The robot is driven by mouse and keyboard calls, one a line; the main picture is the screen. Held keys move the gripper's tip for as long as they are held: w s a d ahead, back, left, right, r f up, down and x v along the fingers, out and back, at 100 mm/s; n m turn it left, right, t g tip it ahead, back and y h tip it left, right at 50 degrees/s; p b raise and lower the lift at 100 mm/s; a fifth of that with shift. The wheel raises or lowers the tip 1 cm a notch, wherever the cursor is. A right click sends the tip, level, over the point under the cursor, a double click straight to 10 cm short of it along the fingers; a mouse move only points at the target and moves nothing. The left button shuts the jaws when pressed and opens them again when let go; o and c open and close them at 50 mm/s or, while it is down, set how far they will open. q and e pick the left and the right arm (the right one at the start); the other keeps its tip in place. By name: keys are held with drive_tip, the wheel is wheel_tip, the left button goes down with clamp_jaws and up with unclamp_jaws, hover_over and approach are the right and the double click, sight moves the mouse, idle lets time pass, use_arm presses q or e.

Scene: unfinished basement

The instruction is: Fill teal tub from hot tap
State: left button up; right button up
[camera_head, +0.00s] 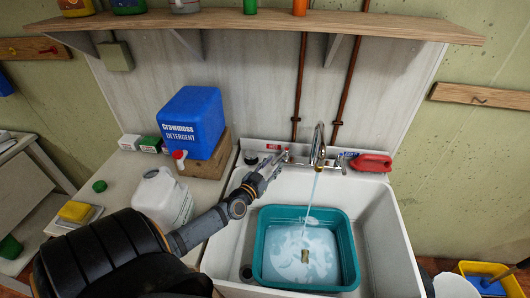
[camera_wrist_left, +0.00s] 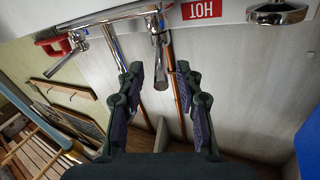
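The teal tub (camera_head: 262,245) sits in the white sink (camera_head: 385,225) with water and white foam in it, and a small brownish thing shows in the water. A stream of water falls from the chrome spout (camera_head: 318,145) into it. My left gripper (camera_head: 275,160) is at the hot tap, left of the spout by a red label. In the left wrist view, my gripper (camera_wrist_left: 158,78) has its fingers apart, with the chrome hot tap handle (camera_wrist_left: 158,35) just beyond the gap near the red HOT label (camera_wrist_left: 202,10). Contact is not clear. My right gripper is not in view.
A blue detergent container (camera_head: 192,122) on a wooden block and a white jug (camera_head: 163,198) stand left of the sink. A wooden shelf (camera_head: 250,22) spans above. A yellow bucket (camera_head: 490,270) is lower right.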

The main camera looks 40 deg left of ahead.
use_arm(q)
drive_tip(key=s+d, duration=0.1)
drive_tip(key=s, duration=0.8)
drive_tip(key=shift+s, duration=0.25)
idle(6.8)
